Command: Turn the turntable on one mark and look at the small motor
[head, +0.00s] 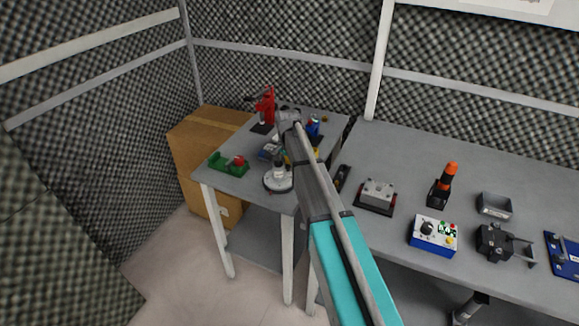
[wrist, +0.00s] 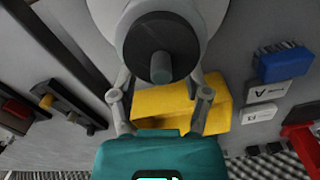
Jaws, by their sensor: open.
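The turntable (head: 278,183) is a pale round disc near the front edge of the left table, just left of my arm. A small upright piece stands on it, and its details are too small to tell. In the wrist view the pale disc (wrist: 100,12) fills the top middle. The small motor appears there as a dark grey round body (wrist: 160,30) with a lighter stub pointing at the camera.
A yellow block (wrist: 180,103) lies beyond the fingers. A blue brush (wrist: 284,63) and white labelled boxes are to its right. A green holder (head: 228,166) and a red tool (head: 266,106) stand on the left table. The right table holds a control box (head: 433,237) and several fixtures.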

